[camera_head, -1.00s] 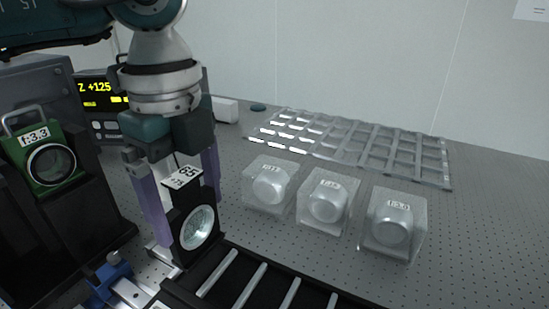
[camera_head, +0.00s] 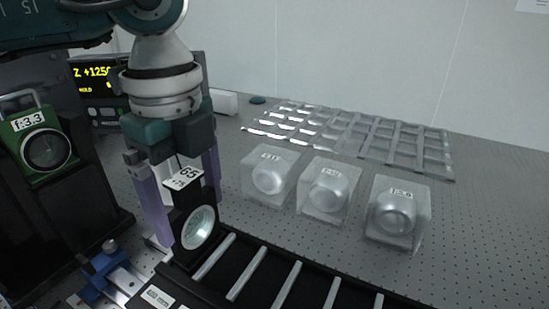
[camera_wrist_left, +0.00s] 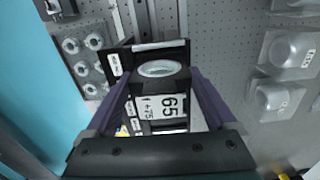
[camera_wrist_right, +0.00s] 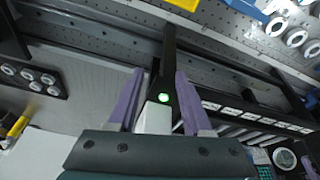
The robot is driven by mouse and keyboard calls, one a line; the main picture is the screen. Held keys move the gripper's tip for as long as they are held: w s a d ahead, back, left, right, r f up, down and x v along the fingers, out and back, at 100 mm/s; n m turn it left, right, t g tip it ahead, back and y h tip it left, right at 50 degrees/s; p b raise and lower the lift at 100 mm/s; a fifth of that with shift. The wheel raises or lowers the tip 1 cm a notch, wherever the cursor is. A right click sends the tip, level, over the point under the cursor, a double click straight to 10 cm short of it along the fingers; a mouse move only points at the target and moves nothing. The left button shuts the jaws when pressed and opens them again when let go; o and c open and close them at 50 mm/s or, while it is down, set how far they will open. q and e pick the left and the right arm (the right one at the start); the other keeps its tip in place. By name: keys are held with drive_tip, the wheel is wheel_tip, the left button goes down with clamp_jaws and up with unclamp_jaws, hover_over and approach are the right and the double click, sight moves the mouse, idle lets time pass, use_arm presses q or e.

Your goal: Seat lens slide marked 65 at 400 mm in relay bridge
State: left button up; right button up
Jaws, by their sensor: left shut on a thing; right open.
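My left gripper (camera_head: 185,240) is shut on a black lens slide (camera_head: 180,225) with a white label reading 65 and a clear round lens. It holds the slide upright at the left end of a black frame with silver crossbars (camera_head: 260,282). Whether the slide touches the frame is unclear. The slide also shows between the purple fingers in the left wrist view (camera_wrist_left: 160,86), its label reading 65 and f+75. My right gripper (camera_wrist_right: 155,92) is open, with a black bar carrying a green light (camera_wrist_right: 163,82) between its fingers. I cannot tell which part is the relay bridge.
A green lens slide marked f:3.3 (camera_head: 44,165) sits in a black holder at left, near a lit display (camera_head: 92,80). A blue clamp (camera_head: 105,265) is on a rail. Clear lens boxes (camera_head: 328,205) and an empty clear tray (camera_head: 385,145) lie beyond the frame.

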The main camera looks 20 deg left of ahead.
use_arm(q)
drive_tip(key=shift+f, duration=0.2)
drive_tip(key=o, duration=1.3)
drive_tip(key=shift+c, duration=0.2)
drive_tip(key=shift+r, duration=0.15)
drive_tip(key=shift+r+p, duration=4.1)
drive_tip(key=shift+r, duration=0.8)
